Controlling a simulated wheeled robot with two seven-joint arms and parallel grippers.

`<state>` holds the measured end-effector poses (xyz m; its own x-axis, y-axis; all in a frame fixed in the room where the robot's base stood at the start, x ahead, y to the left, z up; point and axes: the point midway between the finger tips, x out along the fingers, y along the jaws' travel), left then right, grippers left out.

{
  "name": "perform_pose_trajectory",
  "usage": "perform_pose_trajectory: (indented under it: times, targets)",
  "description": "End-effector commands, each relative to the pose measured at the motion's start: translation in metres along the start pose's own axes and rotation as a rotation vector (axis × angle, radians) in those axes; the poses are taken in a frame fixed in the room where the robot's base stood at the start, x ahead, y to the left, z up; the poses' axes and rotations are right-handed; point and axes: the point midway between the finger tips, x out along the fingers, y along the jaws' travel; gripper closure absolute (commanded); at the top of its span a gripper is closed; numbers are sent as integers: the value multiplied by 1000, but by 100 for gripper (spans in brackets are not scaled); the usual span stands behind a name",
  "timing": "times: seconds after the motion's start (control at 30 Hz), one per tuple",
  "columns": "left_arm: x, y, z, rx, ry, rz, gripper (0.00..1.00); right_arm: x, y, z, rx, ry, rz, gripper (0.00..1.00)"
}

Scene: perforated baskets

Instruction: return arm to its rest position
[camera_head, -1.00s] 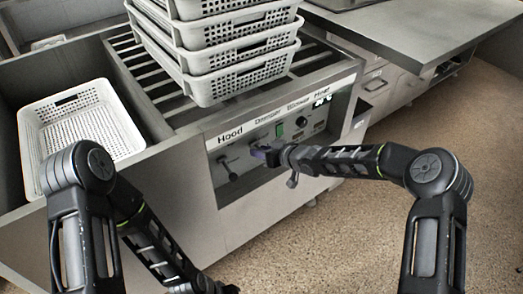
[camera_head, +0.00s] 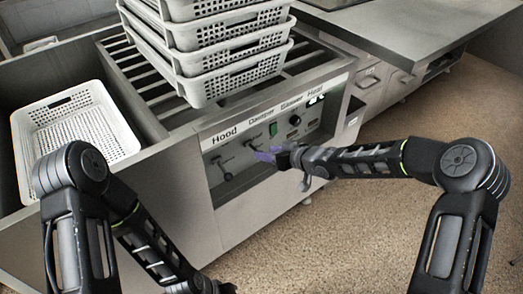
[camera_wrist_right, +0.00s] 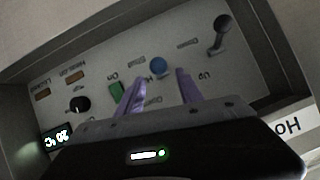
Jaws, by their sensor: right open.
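My right gripper (camera_head: 268,154) is in front of the control panel (camera_head: 240,160) of the metal machine in the head view. Its two purple fingers are apart and empty in the right wrist view (camera_wrist_right: 160,92), pointing at the panel. A blue-capped knob (camera_wrist_right: 158,67) shows between and beyond the fingertips, with a lever (camera_wrist_right: 221,36), a green switch (camera_wrist_right: 115,91) and a black dial (camera_wrist_right: 80,104) around it. I cannot tell from the head view how far the fingertips are from the panel. My left arm (camera_head: 150,245) hangs low at the left; its fingers are not clearly visible.
Stacked white perforated baskets (camera_head: 232,65) stand on the machine's slatted top (camera_head: 135,70). Another white basket (camera_head: 108,130) lies at the left. A grey counter (camera_head: 400,30) with drawers stands at the back right. The speckled floor (camera_head: 345,225) is clear at right.

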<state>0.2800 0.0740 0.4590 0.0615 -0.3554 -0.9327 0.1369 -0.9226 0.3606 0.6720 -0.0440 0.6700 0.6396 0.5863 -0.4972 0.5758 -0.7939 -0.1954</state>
Motion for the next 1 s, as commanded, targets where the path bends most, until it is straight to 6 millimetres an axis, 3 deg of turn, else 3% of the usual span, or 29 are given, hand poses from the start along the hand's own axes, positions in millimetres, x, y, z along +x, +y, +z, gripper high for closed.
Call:
perform_pose_trajectory:
  times: [0.13, 0.73, 0.87, 1.0]
  targets:
    - [-1, 0, 0, 0, 0, 0, 100, -8, 0, 0, 0, 0, 0, 56]
    - [-1, 0, 0, -1, 0, 0, 100, -8, -2, 1, 1, 6, 1, 56]
    - [-2, 1, 0, -2, 0, 0, 100, -12, -17, 42, 124, -47, 0, 56]
    - [-22, 9, 0, -3, -1, 0, 100, -35, -56, 115, 332, -192, 16, 56]
